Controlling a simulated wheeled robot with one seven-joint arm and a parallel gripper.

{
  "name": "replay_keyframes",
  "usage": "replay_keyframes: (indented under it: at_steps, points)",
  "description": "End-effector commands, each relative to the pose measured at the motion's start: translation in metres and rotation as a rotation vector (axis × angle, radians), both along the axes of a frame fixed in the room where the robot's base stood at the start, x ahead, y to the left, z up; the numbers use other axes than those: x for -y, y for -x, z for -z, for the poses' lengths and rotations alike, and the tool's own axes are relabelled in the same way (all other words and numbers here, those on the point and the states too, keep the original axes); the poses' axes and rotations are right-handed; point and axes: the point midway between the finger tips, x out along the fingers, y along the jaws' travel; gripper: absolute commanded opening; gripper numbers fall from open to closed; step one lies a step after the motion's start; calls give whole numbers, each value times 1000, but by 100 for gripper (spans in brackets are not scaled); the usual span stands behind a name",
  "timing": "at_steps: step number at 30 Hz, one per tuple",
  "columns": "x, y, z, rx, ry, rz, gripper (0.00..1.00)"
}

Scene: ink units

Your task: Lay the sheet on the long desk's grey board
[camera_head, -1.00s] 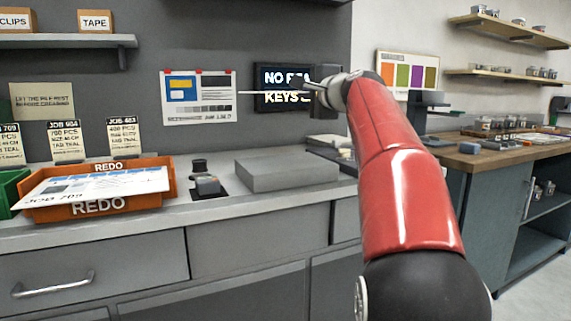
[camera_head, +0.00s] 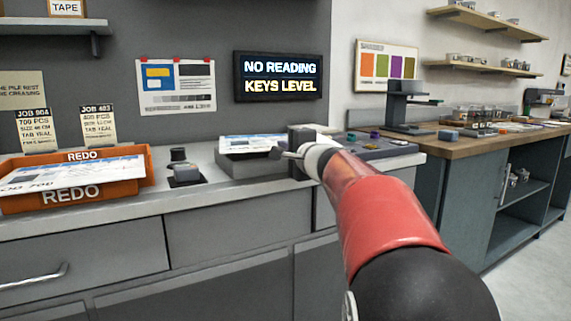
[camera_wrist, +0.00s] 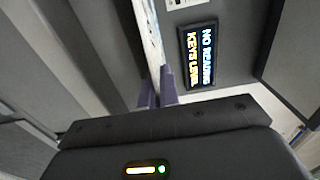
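The white printed sheet (camera_head: 246,143) is over the left part of the grey board (camera_head: 240,167), a low block on the long desk (camera_head: 200,212). It looks level and low; I cannot tell whether it touches the board. My gripper (camera_head: 281,152) is at the sheet's right edge. In the wrist view my fingers (camera_wrist: 157,92) are closed about the sheet (camera_wrist: 149,35), which shows nearly edge-on. My wrist and arm hide the right part of the board.
An orange REDO tray (camera_head: 140,184) with another printed sheet (camera_head: 75,174) stands at left. A small black device (camera_head: 184,172) sits between tray and board. A lit sign (camera_head: 279,77) hangs behind. A grey panel with coloured knobs (camera_head: 370,145) lies right of my gripper.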

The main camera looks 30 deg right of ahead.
Motion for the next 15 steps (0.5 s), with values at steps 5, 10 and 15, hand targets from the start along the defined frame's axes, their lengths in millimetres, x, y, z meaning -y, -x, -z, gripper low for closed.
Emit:
replay_keyframes:
  at_steps: [5,10,15]
  points:
    - [0,0,27,-1,-1,0,0]
    - [0,0,28,0,-1,1,0]
    - [0,0,29,0,0,0,0]
